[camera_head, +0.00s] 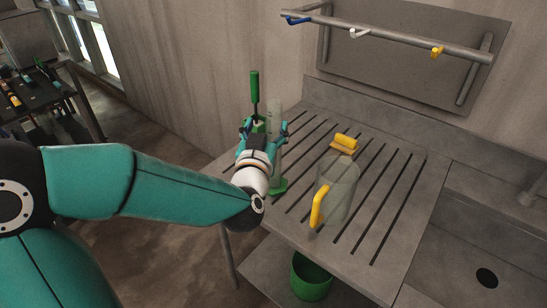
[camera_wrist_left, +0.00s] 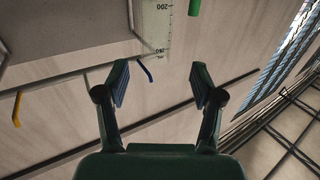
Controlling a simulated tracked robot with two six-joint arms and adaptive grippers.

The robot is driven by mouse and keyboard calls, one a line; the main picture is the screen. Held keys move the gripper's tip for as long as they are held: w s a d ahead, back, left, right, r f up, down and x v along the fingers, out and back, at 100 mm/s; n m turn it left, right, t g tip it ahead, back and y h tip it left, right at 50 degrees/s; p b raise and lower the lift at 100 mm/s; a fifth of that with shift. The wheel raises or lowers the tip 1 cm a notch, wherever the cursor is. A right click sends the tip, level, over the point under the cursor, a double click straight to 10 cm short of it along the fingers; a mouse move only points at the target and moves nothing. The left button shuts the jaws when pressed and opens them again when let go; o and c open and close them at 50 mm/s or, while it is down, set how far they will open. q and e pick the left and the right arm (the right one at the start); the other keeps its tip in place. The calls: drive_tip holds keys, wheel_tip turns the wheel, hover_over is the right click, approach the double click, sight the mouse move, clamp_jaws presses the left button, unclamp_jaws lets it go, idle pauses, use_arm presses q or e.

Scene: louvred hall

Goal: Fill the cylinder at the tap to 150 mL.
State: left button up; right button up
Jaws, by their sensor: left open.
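The clear measuring cylinder (camera_head: 276,150) stands upright on its green base on the slatted drainboard, partly behind my gripper. Its printed scale shows at the top of the left wrist view (camera_wrist_left: 156,28), with 200 legible; no liquid can be made out. My left gripper (camera_head: 264,128) is beside the cylinder in the head view. In the left wrist view (camera_wrist_left: 160,82) its two fingers are spread with nothing between them, and the cylinder lies beyond the tips. A grey fitting (camera_head: 531,194) at the right edge over the sink may be the tap. My right gripper is not in view.
A clear jug (camera_head: 341,190) with a yellow handle stands right of the cylinder, a yellow item (camera_head: 344,142) behind it. A green-handled tool (camera_head: 254,88) stands close behind my gripper. The sink (camera_head: 475,245) is at right; a green bucket (camera_head: 311,278) is below. Hooks hang above.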

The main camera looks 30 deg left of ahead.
sight(273, 115)
use_arm(q)
drive_tip(key=x, duration=0.2)
drive_tip(key=shift+w, duration=0.3)
drive_tip(key=shift+w+a+p, duration=0.2)
drive_tip(key=shift+w+p, duration=0.3)
drive_tip(key=shift+p, duration=0.05)
drive_tip(key=p+x, duration=0.1)
drive_tip(key=x, duration=0.3)
drive_tip(key=shift+w+d+f, duration=0.1)
drive_tip(key=shift+w, duration=0.05)
drive_tip(key=shift+c, duration=0.2)
clamp_jaws()
